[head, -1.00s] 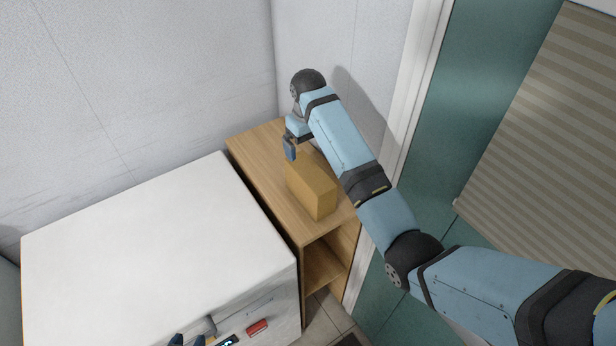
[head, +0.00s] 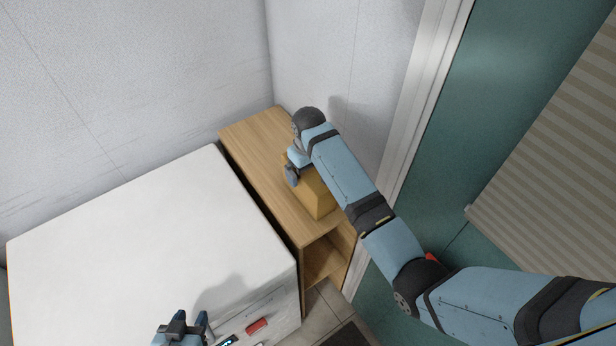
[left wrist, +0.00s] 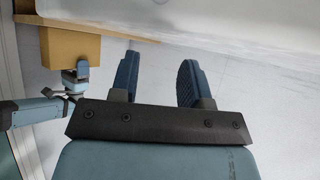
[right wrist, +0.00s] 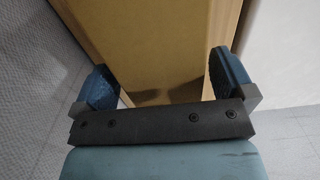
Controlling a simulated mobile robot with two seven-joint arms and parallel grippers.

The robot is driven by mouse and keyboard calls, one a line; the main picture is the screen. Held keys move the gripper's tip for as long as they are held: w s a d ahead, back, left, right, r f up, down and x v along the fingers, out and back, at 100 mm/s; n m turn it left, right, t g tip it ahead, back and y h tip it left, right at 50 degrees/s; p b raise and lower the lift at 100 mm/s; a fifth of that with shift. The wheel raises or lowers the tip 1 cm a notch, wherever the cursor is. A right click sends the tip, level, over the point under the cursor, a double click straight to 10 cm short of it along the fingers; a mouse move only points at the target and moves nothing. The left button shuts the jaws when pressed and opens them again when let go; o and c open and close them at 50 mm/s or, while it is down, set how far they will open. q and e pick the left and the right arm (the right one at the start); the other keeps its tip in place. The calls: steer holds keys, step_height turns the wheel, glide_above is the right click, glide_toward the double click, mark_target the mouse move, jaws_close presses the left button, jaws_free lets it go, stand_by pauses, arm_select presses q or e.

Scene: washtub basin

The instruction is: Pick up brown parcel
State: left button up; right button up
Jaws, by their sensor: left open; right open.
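The brown parcel (head: 316,194) is a box standing on the wooden shelf unit, partly hidden behind my right arm in the head view. My right gripper (head: 292,176) is at the parcel's far left end. In the right wrist view the parcel (right wrist: 150,45) fills the middle, between the two open fingers of my right gripper (right wrist: 160,88). I cannot tell whether the fingers touch it. My left gripper (head: 187,322) is open and empty over the white appliance's front edge. The left wrist view shows its two spread fingers (left wrist: 158,80) and the parcel (left wrist: 68,45) at upper left.
The wooden shelf unit (head: 250,135) stands in the corner against the walls. The white appliance (head: 130,230) is left of it, its top bare. A white door frame (head: 425,90) and green door (head: 480,130) are close on the right of my right arm.

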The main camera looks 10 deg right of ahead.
steer(key=shift+s+r, duration=0.25)
steer(key=shift+s+a+r, duration=0.1)
steer(key=shift+s, duration=0.1)
steer(key=shift+c, duration=1)
steer(key=shift+w, duration=0.15)
steer(key=c, duration=1.4)
